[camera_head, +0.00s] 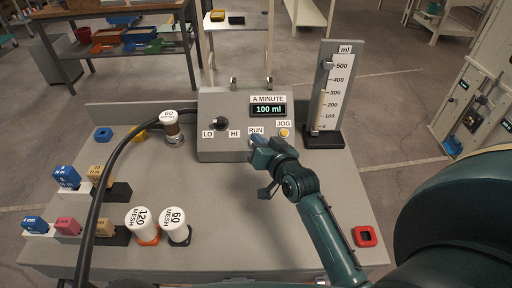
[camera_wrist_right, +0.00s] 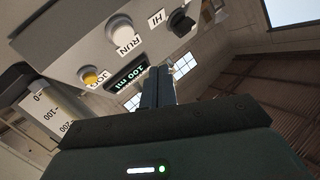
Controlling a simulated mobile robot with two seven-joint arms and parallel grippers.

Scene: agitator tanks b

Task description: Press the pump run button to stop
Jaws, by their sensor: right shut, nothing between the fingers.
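The grey pump box (camera_head: 226,142) stands at the back of the table, with a display (camera_head: 268,109) reading 100 ml. The RUN label (camera_head: 256,130) is on its front face; in the head view my right gripper (camera_head: 257,141) covers the spot just below it. The right wrist view shows the pale round RUN button (camera_wrist_right: 120,24) beside its label, clear of the fingers. My right gripper is shut and empty, its fingertips (camera_wrist_right: 158,72) close to the box; I cannot tell whether they touch it. My left gripper is not in view.
A yellow JOG button (camera_head: 284,132) and a dark LO–HI knob (camera_head: 221,123) sit near RUN. A measuring column (camera_head: 326,95) stands right of the box. A black hose (camera_head: 99,190) arcs over the left side. Mesh jars (camera_head: 142,220) and coloured blocks (camera_head: 67,177) stand front left.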

